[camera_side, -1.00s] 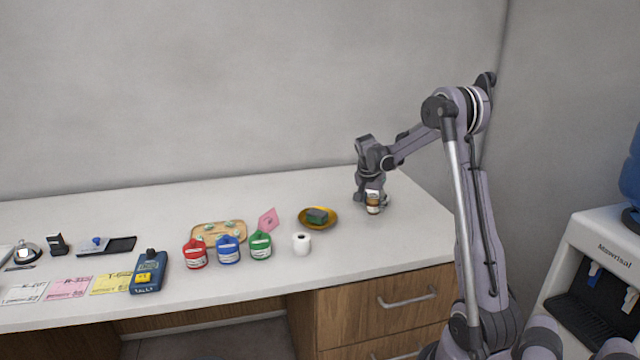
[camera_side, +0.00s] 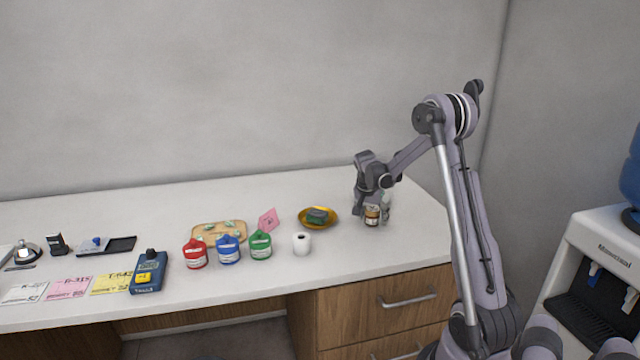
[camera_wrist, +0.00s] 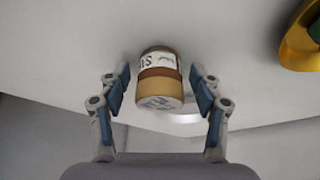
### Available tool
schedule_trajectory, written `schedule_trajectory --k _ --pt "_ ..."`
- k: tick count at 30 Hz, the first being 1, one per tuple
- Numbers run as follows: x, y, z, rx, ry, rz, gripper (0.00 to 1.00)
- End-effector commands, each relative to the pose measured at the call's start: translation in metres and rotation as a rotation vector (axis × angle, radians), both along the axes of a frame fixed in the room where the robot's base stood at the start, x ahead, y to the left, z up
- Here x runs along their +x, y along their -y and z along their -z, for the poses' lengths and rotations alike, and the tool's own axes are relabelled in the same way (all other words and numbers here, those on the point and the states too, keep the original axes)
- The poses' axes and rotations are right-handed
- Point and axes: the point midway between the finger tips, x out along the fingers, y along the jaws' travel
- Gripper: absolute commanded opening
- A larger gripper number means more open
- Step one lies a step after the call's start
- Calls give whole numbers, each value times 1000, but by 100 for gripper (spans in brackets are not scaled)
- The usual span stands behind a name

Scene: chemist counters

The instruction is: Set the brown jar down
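The brown jar (camera_side: 372,214) is at the right part of the white counter and appears to stand on it. In the wrist view the brown jar (camera_wrist: 160,80) has a tan lid end towards me and a white label with dark lettering. My gripper (camera_side: 375,202) is just above and around it. In the wrist view my gripper (camera_wrist: 160,92) has one finger on each side of the jar, with a visible gap on both sides, so it is open and not clasping the jar.
A golden bowl (camera_side: 302,222) with a dark green block (camera_side: 317,214) sits left of the jar. A white roll (camera_side: 301,244) and green (camera_side: 260,245), blue (camera_side: 228,249) and red (camera_side: 195,253) containers stand farther left. The counter's front edge is near; free counter lies right.

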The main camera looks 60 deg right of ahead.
Motion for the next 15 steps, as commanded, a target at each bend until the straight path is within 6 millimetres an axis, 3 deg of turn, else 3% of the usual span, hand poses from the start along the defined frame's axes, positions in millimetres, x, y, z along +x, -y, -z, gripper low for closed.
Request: schedule_trajectory --k 8,15 --pt "0 0 -4 0 0 0 64" --pt "0 -13 -35 0 1 -1 64"
